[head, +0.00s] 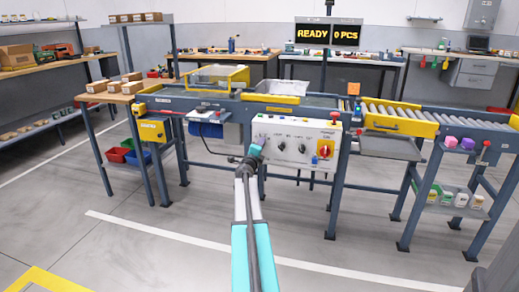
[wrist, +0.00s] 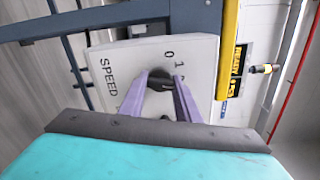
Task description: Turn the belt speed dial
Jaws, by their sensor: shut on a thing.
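The belt speed dial (wrist: 160,76) is a dark round knob on a white control panel (wrist: 108,60). The word SPEED and the marks 0 and 1 show beside it, turned sideways in the wrist view. My gripper (wrist: 161,88) has its two purple fingers on either side of the dial, shut on it. The fingers hide part of the knob, and its pointer cannot be made out. In the head view my gripper (head: 254,151) is at the left end of the panel (head: 290,132) and hides the dial.
A roller conveyor (head: 400,113) stands right. A display (head: 328,34) behind reads READY 0 PCS.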

